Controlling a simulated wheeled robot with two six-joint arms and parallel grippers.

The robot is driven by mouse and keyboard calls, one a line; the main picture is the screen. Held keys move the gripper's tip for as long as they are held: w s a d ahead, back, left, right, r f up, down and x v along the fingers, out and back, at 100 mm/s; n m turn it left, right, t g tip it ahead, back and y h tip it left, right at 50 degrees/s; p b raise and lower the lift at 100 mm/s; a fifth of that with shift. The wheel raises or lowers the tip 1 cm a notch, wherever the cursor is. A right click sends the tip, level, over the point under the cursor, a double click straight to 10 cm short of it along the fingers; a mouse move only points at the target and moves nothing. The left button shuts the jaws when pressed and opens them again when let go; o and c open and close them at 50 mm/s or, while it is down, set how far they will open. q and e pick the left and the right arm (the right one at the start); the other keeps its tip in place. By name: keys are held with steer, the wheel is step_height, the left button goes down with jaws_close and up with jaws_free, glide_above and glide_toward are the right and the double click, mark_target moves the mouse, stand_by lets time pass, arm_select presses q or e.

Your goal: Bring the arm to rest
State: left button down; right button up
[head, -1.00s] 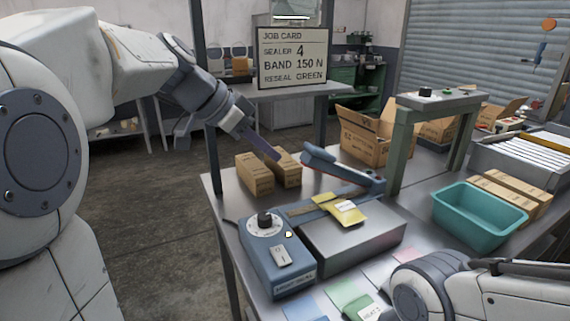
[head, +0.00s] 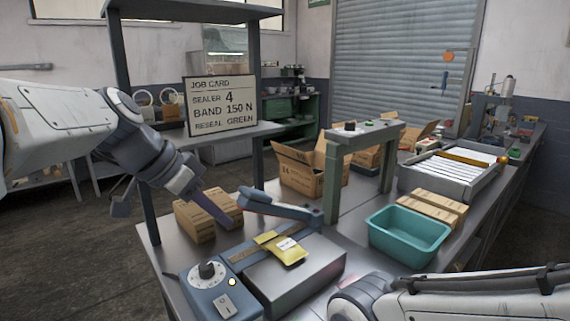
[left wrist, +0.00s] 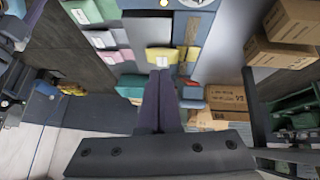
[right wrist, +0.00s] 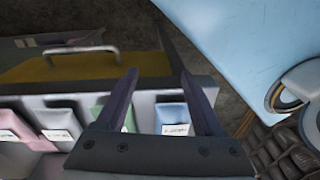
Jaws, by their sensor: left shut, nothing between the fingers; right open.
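My left gripper (head: 229,226) is shut and empty. In the head view it overlaps the brown cartons left of the sealer's raised arm; I cannot tell the gap. The left wrist view shows its two fingers pressed together (left wrist: 160,80). My right gripper (right wrist: 160,80) is open and empty in the right wrist view, fingers apart, with pouches in compartments beyond it. In the head view my right forearm comes in at the lower right and its gripper is out of frame. The blue sealer (head: 208,292) stands on the bench with a yellow pouch (head: 285,249) on it.
Small cartons (head: 194,222) stand close to my left gripper. A teal bin (head: 408,238), a green-grey stand (head: 333,185), an open carton (head: 296,170) and a grey tray (head: 450,178) stand farther right. A job card (head: 220,106) stands behind. The floor at left is clear.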

arm_select(q)
steer(key=s+d+f+g+y+p, duration=0.2)
steer(key=s+d+f+p, duration=0.2)
steer(key=s, duration=0.6)
steer(key=s+d+f+n+g+y+p, duration=0.1)
steer(key=s+d+f+p, duration=0.3)
steer(key=s, duration=0.7)
steer(key=shift+s+d+f+g+y, duration=0.25)
steer(key=shift+d+f+g+y, duration=0.3)
steer(key=shift+f+y, duration=0.3)
steer(key=shift+a, duration=0.1)
